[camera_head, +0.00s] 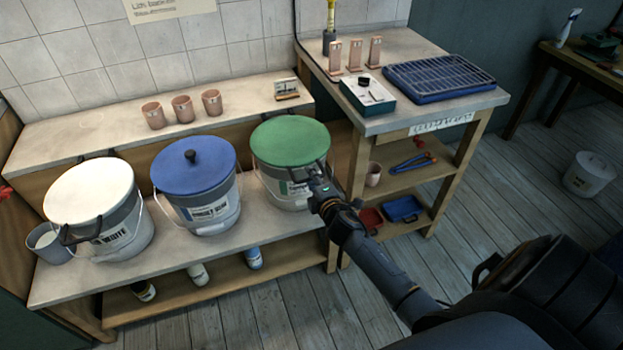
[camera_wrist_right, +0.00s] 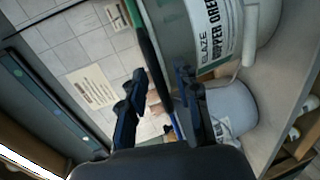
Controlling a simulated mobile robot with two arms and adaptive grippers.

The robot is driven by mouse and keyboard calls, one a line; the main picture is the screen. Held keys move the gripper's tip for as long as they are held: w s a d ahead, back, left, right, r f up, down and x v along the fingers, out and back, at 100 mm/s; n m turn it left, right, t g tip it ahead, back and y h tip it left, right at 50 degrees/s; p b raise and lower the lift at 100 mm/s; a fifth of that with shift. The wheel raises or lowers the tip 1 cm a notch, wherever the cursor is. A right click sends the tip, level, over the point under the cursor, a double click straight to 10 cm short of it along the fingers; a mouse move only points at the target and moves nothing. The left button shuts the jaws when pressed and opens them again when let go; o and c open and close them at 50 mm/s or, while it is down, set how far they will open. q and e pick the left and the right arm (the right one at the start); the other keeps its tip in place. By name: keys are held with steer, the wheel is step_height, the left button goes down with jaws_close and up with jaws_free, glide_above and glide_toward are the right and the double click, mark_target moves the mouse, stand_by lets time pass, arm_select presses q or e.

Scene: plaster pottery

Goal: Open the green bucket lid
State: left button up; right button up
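The green lid (camera_head: 290,141) lies flat on the grey bucket (camera_head: 284,188) at the right end of the bench row. My right gripper (camera_head: 318,180) is at the lid's front right edge. The bucket's label, partly cut off, shows in the right wrist view (camera_wrist_right: 212,30). My left gripper is in neither view.
A blue-lidded bucket (camera_head: 194,165) and a white-lidded bucket (camera_head: 88,191) stand to the left. Several cups, including one pink cup (camera_head: 182,108), stand on the ledge behind. A side table (camera_head: 405,118) with a blue rack (camera_head: 438,78) stands close on the right.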

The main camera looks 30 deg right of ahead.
steer(key=shift+w, duration=0.2)
jaws_close()
